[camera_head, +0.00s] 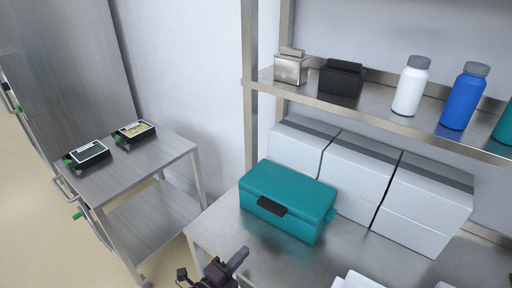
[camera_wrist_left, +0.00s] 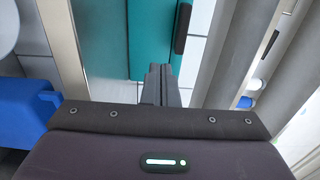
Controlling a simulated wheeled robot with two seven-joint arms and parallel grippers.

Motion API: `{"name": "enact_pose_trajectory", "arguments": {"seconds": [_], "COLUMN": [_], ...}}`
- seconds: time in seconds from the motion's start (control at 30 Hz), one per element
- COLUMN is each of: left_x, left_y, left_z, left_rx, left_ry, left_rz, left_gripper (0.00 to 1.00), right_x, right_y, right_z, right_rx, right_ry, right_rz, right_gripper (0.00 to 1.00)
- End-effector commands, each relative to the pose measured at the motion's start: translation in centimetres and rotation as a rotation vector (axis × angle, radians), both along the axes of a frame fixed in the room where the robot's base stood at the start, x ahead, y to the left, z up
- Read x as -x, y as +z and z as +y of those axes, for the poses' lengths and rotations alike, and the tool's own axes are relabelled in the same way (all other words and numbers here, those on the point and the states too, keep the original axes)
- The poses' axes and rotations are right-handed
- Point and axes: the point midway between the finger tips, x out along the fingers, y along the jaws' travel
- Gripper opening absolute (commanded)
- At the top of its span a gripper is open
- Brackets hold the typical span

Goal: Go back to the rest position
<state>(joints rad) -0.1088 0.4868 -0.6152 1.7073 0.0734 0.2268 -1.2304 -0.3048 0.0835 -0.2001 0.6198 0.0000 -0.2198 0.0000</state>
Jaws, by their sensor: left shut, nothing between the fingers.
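My left gripper (camera_head: 238,258) shows at the bottom edge of the head view, dark and in front of the steel table's near left edge. In the left wrist view its two fingers (camera_wrist_left: 160,85) are together, with nothing between them. A teal case (camera_head: 288,198) with a black latch stands on the table, beyond and apart from the gripper in the head view. A teal surface with a dark piece (camera_wrist_left: 150,40) fills the upper middle of the wrist view. My right gripper is not in view.
The steel table (camera_head: 345,255) carries several white boxes (camera_head: 355,175) behind the case. A shelf (camera_head: 390,112) above holds bottles and small containers. White items are cut off at the bottom edge.

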Motion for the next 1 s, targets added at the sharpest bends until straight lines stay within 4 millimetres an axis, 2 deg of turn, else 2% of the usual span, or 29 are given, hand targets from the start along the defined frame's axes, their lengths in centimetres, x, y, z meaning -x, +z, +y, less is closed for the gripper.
{"name": "enact_pose_trajectory", "arguments": {"seconds": [0.17, 0.27, 0.37, 0.47, 0.6, 0.8, 1.0], "left_x": [-0.1, 0.0, 0.8, 2.5, 5.7, 9.9, 13.6], "left_y": [0.2, 0.4, 0.5, 0.6, 0.6, 1.0, 1.6], "left_z": [0.0, 0.6, 2.0, 4.1, 7.3, 10.4, 12.5], "left_rx": [0.054, 0.144, 0.267, 0.397, 0.557, 0.698, 0.796], "left_ry": [0.05, 0.141, 0.28, 0.444, 0.68, 0.932, 1.134], "left_rz": [0.111, 0.297, 0.532, 0.765, 1.026, 1.237, 1.365], "left_gripper": [0.0, 0.0, 0.0, 0.0, 0.0, 0.0, 0.0], "right_x": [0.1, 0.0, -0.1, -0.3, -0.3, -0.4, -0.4], "right_y": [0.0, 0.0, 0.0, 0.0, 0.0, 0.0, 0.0], "right_z": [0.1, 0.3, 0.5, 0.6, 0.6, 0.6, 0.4], "right_rx": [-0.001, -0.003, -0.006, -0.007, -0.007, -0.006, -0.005], "right_ry": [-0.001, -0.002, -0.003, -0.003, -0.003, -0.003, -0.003], "right_rz": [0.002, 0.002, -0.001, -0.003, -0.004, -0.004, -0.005], "right_gripper": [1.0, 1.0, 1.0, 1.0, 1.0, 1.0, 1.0]}}
